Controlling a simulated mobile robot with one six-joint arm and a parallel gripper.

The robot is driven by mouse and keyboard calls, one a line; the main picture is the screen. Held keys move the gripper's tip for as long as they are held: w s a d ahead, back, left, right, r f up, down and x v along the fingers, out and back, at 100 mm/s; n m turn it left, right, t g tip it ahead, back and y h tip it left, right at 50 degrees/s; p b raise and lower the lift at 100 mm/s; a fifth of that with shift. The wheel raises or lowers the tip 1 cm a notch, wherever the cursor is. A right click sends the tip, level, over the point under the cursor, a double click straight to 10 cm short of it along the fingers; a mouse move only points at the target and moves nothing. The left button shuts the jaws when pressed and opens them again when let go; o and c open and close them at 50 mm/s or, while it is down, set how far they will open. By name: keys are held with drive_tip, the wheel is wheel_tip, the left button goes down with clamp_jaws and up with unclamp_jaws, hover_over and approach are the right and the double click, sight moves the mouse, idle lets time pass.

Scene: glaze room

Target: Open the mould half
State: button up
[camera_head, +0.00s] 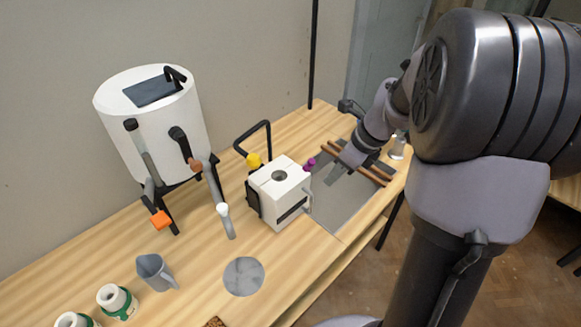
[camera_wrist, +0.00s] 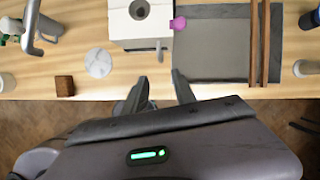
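The mould is a white block (camera_head: 284,200) with a round dark hole in its top and a seam across it. It stands upright on the wooden bench, and its two halves look closed together. A grey handle (camera_head: 308,197) sticks out from its front right side. In the wrist view the mould (camera_wrist: 127,24) is at the top, with its handle (camera_wrist: 161,48) at its lower right.
A white tank (camera_head: 155,125) with levers stands behind left. A grey board (camera_head: 342,205) with brown rods (camera_head: 363,172) lies to the right. A purple knob (camera_head: 310,163) is close beside the mould. A grey jug (camera_head: 154,271) and round disc (camera_head: 243,276) are front left.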

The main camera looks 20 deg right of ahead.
sight(312, 197)
drive_tip(key=b+x, duration=0.5)
drive_tip(key=x, duration=1)
drive_tip(key=shift+a+f+b, duration=0.1)
drive_tip(key=shift+f+b, duration=0.25)
drive_tip(key=shift+f, duration=0.05)
drive_tip(key=shift+c, duration=0.2)
clamp_jaws()
